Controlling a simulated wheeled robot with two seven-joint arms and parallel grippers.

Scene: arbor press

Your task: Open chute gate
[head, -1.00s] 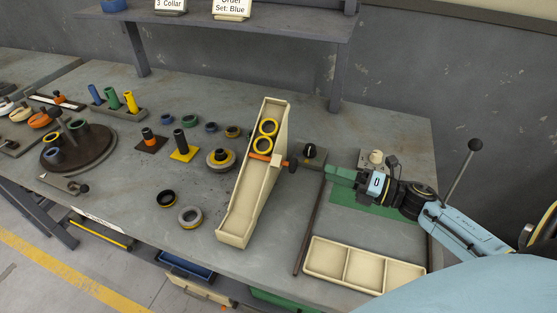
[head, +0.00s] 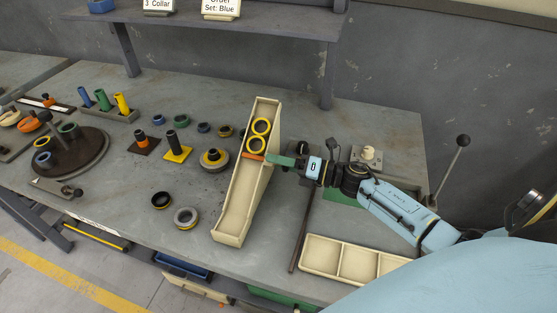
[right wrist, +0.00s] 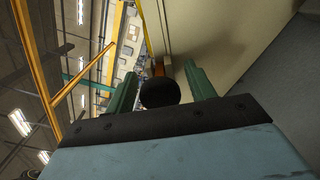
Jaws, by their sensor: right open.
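The cream chute (head: 236,208) slopes toward the front of the bench. Two black-and-yellow rings (head: 260,127) lie in its upper part, behind the orange gate (head: 252,156) that crosses the channel. My right gripper (head: 272,160) is at the chute's right wall, at the gate's outer end. In the right wrist view the black gate knob (right wrist: 159,93) sits between the two open green fingers, with the cream chute wall (right wrist: 225,40) beyond. In the head view the gripper hides the knob. I cannot tell whether the fingers touch it. My left gripper is not in view.
A cream divided tray (head: 340,262) lies at the bench's front right. A dark rod (head: 301,230) lies between chute and tray. Loose collars (head: 187,217), posts and a round dark turntable (head: 95,165) stand to the left. A lever with a black ball (head: 463,140) rises at right.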

